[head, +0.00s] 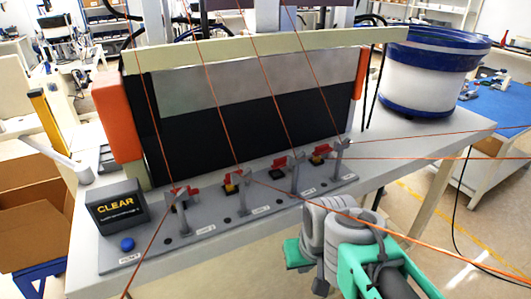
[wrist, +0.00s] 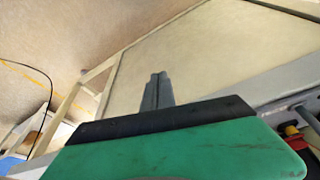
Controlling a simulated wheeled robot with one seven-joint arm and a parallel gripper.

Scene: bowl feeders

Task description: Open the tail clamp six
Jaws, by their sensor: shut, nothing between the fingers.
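A row of several small clamps with red handles stands on a grey strip (head: 225,232) along the table's front. From left to right I see a first clamp (head: 180,193), a second clamp (head: 232,181), a third clamp (head: 281,163) and a farthest clamp (head: 320,152). Their labels are too small to read, so I cannot tell which is number six. My gripper (wrist: 157,90) is shut and empty, its fingers together in the wrist view. In the head view my green hand is low, in front of the strip's right part; its fingertips are hard to make out there. A red and yellow clamp part (wrist: 292,131) shows at the wrist view's right edge.
A black box reading CLEAR (head: 117,205) and a blue button (head: 127,244) are at the left end. A dark panel with orange ends (head: 119,118) stands behind the clamps. A white and blue bowl feeder (head: 425,75) is back right. Thin orange lines cross the view.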

